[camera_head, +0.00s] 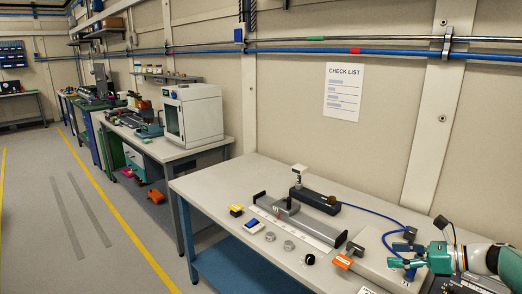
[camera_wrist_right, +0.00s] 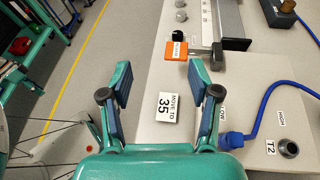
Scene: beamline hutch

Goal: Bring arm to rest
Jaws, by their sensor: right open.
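My right gripper (camera_head: 396,256) comes in from the right over the near right part of the worktable (camera_head: 225,186). Its body is teal. In the wrist view, the two dark-padded fingers (camera_wrist_right: 161,76) are spread wide with nothing held between them. A white card reading "MOVE TO 35" (camera_wrist_right: 168,107) shows between and beyond them. My left gripper is out of view.
A grey rail stage (camera_head: 300,217) and an orange block (camera_head: 342,262) lie left of the gripper. A blue cable (camera_head: 372,212) runs to a blue plug (camera_wrist_right: 232,140) beside the right finger. Floor (camera_wrist_right: 105,25) shows left of the table.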

